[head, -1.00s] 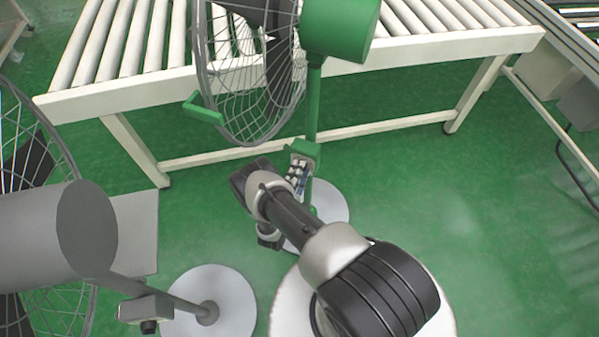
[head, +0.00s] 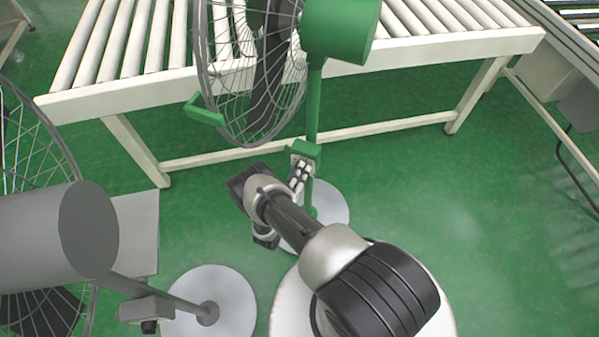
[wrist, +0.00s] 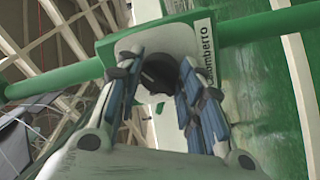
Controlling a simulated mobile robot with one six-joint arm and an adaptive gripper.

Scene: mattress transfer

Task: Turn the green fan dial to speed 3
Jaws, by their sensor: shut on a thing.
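The green fan (head: 340,28) stands in front of the roller conveyor, with its round cage at the left of its green motor housing. Its green control box (head: 305,150) sits on the pole. In the wrist view, the box (wrist: 104,52) has a light front plate with the black dial (wrist: 160,72) on it. My gripper (wrist: 155,85) is shut on the dial, with a blue-padded finger on each side. In the head view, my gripper (head: 299,178) is at the box's front. The dial's markings and pointer cannot be read.
A grey fan (head: 85,235) stands close at the left on a round base (head: 210,305). The white roller conveyor (head: 420,48) runs behind the green fan. Green floor is open at the right.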

